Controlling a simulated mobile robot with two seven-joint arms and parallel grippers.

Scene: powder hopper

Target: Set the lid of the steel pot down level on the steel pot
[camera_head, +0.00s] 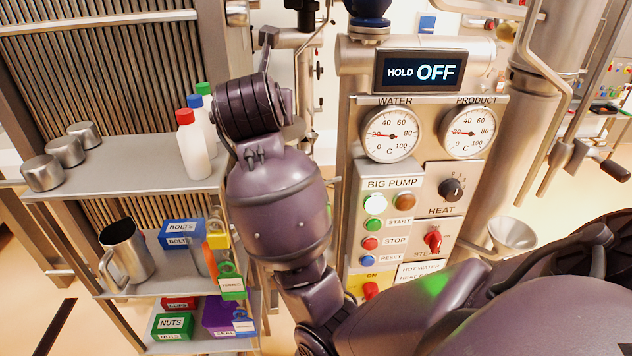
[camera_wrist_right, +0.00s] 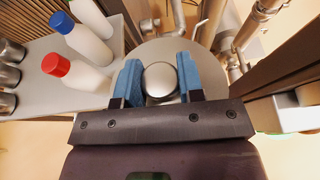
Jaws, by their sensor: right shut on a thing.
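In the right wrist view my right gripper (camera_wrist_right: 160,74) has its two blue fingers shut on the round steel knob of the lid (camera_wrist_right: 165,48). The lid is a wide, pale grey disc beyond the fingers, partly covered by them and the gripper body. No steel pot can be made out; the lid hides what is directly beneath it, so I cannot tell whether it touches anything. In the head view my right arm fills the middle and hides the gripper and most of the lid. My left gripper is not in view.
A shelf (camera_head: 130,162) on the left carries steel cups (camera_head: 66,152) and capped white bottles (camera_head: 193,146). Below are a steel jug (camera_head: 124,252) and labelled bins (camera_head: 180,234). A control panel with gauges (camera_head: 391,134) stands right of my arm.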

